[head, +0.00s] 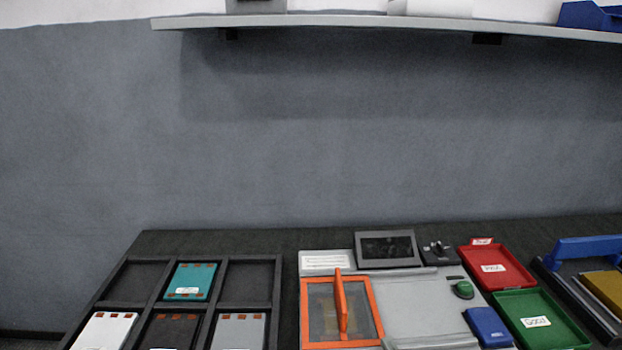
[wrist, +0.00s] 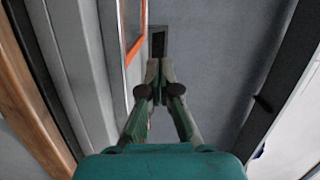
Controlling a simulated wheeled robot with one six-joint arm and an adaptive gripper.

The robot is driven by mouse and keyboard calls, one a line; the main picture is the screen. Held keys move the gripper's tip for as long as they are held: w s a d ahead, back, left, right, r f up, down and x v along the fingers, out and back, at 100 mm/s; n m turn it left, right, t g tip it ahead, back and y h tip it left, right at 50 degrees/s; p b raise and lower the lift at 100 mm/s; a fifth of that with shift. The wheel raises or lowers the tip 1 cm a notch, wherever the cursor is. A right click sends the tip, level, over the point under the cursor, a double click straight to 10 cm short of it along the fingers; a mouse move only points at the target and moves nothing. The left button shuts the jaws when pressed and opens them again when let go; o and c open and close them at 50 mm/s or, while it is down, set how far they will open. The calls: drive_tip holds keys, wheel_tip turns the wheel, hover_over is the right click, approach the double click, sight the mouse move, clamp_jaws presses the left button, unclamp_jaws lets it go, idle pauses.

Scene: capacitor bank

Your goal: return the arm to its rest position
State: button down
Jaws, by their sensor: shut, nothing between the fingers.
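My gripper (wrist: 160,65) shows in the wrist view, with its two green and grey fingers together at the tips and nothing between them. It points along the bench fixture, with the grey wall beyond. The arm and gripper do not show in the head view. The test fixture (head: 425,300) with an orange-framed lid (head: 374,313) stands on the bench in the head view. An orange edge (wrist: 134,50) also shows left of the fingers in the wrist view.
A black rack (head: 274,295) at left holds a teal block (head: 190,281), a white block (head: 103,331) and others. A red tray (head: 510,278), a green tray (head: 560,335) and a blue block (head: 488,326) lie at right. A shelf (head: 380,21) hangs above; the space below it is clear.

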drive_tip(key=s+f+n+g+h, duration=0.1)
drive_tip(key=s+f+n+h, duration=0.2)
drive_tip(key=s, duration=0.7)
drive_tip(key=s+f+n+g, duration=0.15)
drive_tip(key=s+f, duration=0.35)
drive_tip(key=s, duration=0.5)
drive_tip(key=s+r+n, duration=0.3)
drive_tip(key=s+n, duration=0.2)
drive_tip(key=s, duration=0.5)
drive_tip(key=s+r+n, duration=0.3)
drive_tip(key=s+n, duration=0.2)
drive_tip(key=s, duration=0.5)
drive_tip(key=shift+s+r+h, duration=0.15)
drive_tip(key=shift+s+h, duration=0.15)
drive_tip(key=shift+s, duration=0.05)
